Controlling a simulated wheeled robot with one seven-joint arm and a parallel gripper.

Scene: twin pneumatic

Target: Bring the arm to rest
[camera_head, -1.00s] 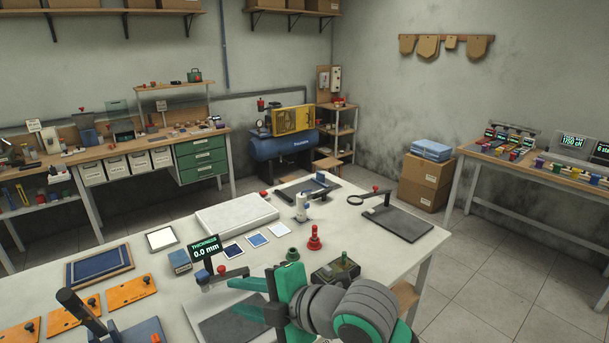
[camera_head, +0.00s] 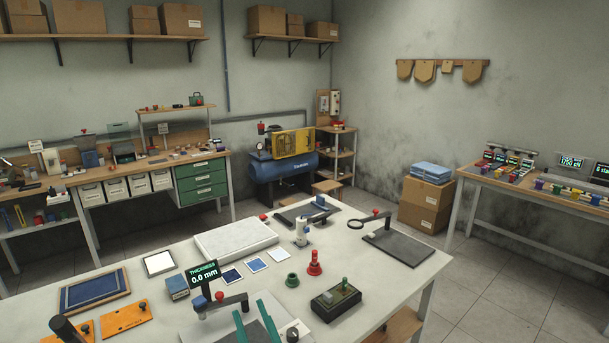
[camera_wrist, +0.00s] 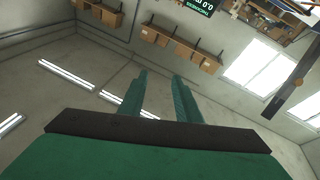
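My gripper (camera_head: 256,320) shows at the bottom of the head view, its two green fingers pointing up and spread apart. In the wrist view my gripper (camera_wrist: 160,95) has its green fingers apart with nothing between them, so it is open and empty. The rest of my arm is mostly below the head view's lower edge.
The white table (camera_head: 150,235) carries a red knobbed piece (camera_head: 315,264), a green piece (camera_head: 292,280), a dark box with a green knob (camera_head: 336,302), orange plates (camera_head: 126,317) and a magnifier stand (camera_head: 398,248). Clear tabletop lies right of the dark box.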

